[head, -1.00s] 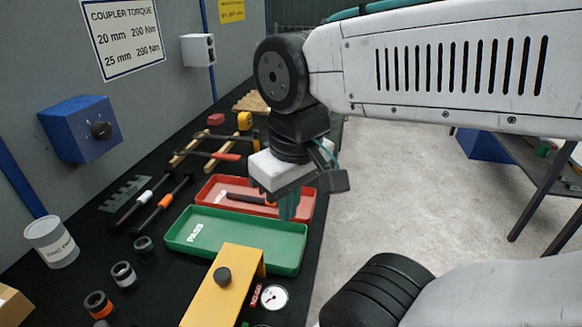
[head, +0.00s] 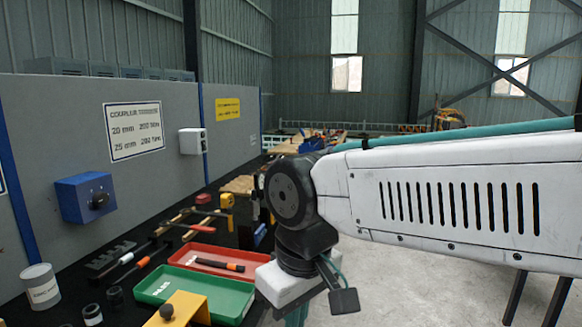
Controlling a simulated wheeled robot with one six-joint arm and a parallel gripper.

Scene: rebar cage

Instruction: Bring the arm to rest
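My arm (head: 430,195) reaches in from the right, with its wrist bent downward. My gripper (head: 297,316) hangs beside the right ends of the trays, over the bench edge. Its teal fingers are cut off by the bottom of the picture, so their opening is unclear. I see nothing held in the visible part. The red tray (head: 186,255) holds a black-and-orange tool (head: 220,265). The green tray (head: 160,284), marked PASS, lies in front of it and looks empty.
A yellow bracket (head: 190,304) with a black knob stands before the green tray. Dark couplers (head: 92,314), a white can (head: 40,285) and several hand tools lie on the black bench left. A grey panel (head: 60,130) backs the bench. Pale floor (head: 400,285) is open to the right.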

